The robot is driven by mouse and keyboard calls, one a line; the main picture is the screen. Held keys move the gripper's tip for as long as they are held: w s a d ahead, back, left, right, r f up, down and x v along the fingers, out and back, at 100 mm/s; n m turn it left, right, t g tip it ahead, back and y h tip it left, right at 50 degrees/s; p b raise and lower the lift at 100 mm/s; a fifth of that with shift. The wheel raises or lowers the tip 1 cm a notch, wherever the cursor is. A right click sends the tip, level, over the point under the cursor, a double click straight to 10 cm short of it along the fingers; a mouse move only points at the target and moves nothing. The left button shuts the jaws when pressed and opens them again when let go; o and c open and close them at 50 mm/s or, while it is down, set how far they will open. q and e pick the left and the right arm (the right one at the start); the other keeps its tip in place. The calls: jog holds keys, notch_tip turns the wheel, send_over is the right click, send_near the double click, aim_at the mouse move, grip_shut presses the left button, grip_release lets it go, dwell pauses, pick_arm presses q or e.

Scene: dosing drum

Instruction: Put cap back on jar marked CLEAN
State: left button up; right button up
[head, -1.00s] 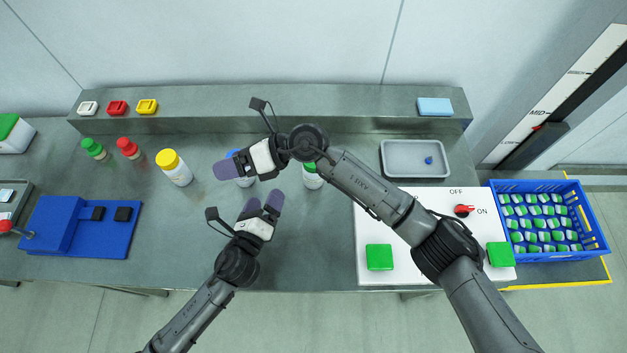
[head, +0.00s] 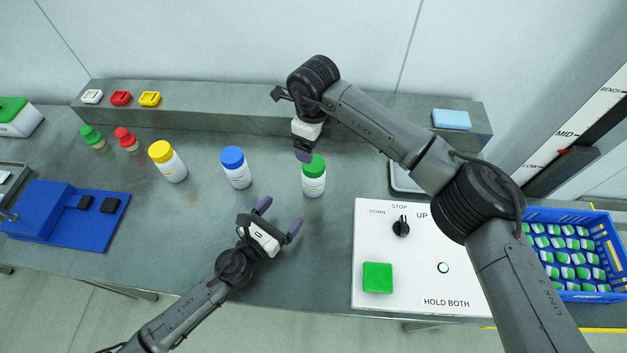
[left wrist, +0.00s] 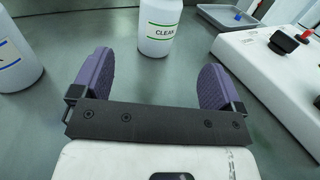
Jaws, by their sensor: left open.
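A white jar with a green cap (head: 313,177) stands upright in the middle of the bench in the head view. In the left wrist view the jar marked CLEAN (left wrist: 160,30) stands beyond my left fingers, its top out of frame; it appears to be this jar. The green cap (head: 314,165) sits on it. My left gripper (head: 279,215) is open and empty, in front of the jar and apart from it. My right gripper (head: 304,154) points down at the cap's upper left; whether it touches the cap or holds anything cannot be told.
A blue-capped jar (head: 236,168) and a yellow-capped jar (head: 168,162) stand to the left. A white control panel (head: 370,240) lies right of my left gripper. My right arm partly hides a grey tray (head: 397,183). A raised ledge (head: 220,122) runs along the back.

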aim_at(307, 183)
pick_arm(q)
jog(key=x, duration=1.3)
jog(key=shift+w+d, duration=0.2)
jog(key=shift+w, duration=0.2)
